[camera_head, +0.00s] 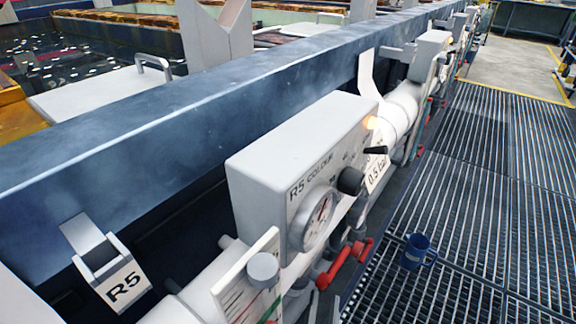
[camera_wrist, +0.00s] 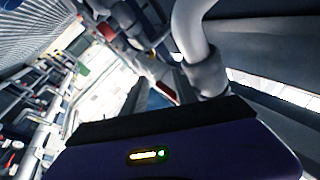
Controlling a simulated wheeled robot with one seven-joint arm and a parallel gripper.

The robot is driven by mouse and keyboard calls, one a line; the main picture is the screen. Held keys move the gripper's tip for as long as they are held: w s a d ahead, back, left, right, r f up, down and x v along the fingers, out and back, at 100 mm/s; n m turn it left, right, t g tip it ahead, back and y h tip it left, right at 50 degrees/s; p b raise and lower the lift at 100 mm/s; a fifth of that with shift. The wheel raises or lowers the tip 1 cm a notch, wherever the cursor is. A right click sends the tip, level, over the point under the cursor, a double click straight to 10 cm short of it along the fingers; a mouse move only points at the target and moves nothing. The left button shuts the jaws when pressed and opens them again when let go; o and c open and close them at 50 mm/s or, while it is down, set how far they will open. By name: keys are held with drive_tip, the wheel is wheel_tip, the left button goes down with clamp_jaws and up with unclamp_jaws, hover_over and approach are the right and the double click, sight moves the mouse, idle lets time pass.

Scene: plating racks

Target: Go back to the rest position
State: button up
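My gripper does not show in the head view. In the wrist view a dark purple housing with a black front edge and a small lit indicator fills the bottom; I take it to be the body of my gripper (camera_wrist: 165,145). No fingertips can be made out, so I cannot tell if it is open or shut, or if it holds anything. A pale curved pipe shows just beyond it in the wrist view.
A white R5 COLOUR box (camera_head: 300,150) with gauge (camera_head: 318,219) and black knob (camera_head: 351,181) stands beside the blue tank rail (camera_head: 190,110). Red valve handles (camera_head: 345,262) sit below. A blue mug (camera_head: 415,252) stands on the grating (camera_head: 480,190), which is otherwise largely clear.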

drive_tip(key=s+d+r+n+g+y, duration=0.1)
drive_tip(key=s+d+r+n+g, duration=0.2)
drive_tip(key=s, duration=0.7)
drive_tip(key=s+d+r+n+g+y, duration=0.15)
drive_tip(key=s+d+r, duration=0.3)
drive_tip(key=s, duration=0.55)
drive_tip(key=s+d+r+n+g+y, duration=0.1)
drive_tip(key=s+d+r+n+y, duration=0.3)
drive_tip(key=s, duration=0.6)
wheel_tip(320, 180, up, 24)
drive_tip(key=m+h+p, duration=0.2)
drive_tip(key=p, duration=2.3)
drive_tip(key=shift+d, duration=0.4)
drive_tip(key=shift+f, duration=0.1)
